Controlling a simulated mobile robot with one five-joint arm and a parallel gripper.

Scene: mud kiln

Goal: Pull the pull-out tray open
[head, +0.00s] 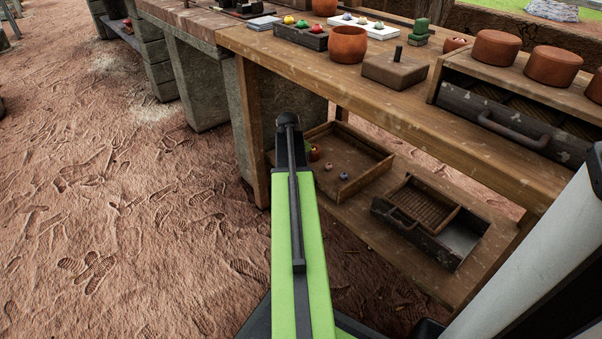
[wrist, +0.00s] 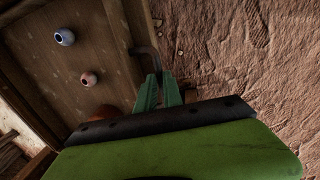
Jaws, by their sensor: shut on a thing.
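The pull-out tray (head: 368,181) is a shallow brown wooden box on the low shelf under the bench. Its inside shows from above, with a few small round beads and an orange pot in it. In the wrist view the tray floor (wrist: 95,45) fills the left side, and a dark bent handle (wrist: 147,50) stands at its front edge. My gripper (wrist: 157,80) has its green fingers closed on this handle, over the earth floor beside the tray. In the head view my arm hides the gripper and handle.
A dark box with a slatted insert (head: 455,245) sits right of the tray on the shelf (head: 385,245). A bench leg (head: 252,135) stands close left of my arm. The bench top (head: 400,110) overhangs the tray. Bare footprinted ground (head: 120,200) is open at left.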

